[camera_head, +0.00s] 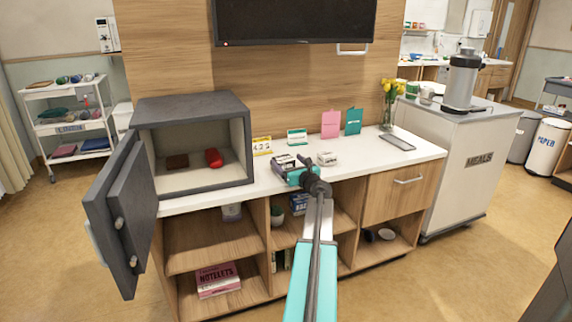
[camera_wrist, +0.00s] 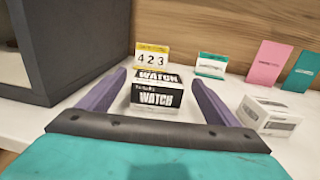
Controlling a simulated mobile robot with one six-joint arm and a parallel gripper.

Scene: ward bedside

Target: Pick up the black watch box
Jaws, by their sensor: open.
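The black watch box (camera_wrist: 157,98), with white sides and "WATCH" lettering, stands on the white counter. In the wrist view it lies between the two purple fingers of my gripper (camera_wrist: 158,82), with a gap visible on each side. My gripper is open and holds nothing. In the head view the box (camera_head: 283,161) shows just beyond my gripper (camera_head: 293,172), partly hidden by it.
A white small box (camera_wrist: 268,114) stands close to the right finger. A yellow 423 card (camera_wrist: 152,57) and a green-edged card (camera_wrist: 211,66) stand behind. The open safe (camera_head: 194,105) is to the left, its door (camera_head: 122,215) swung outward.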

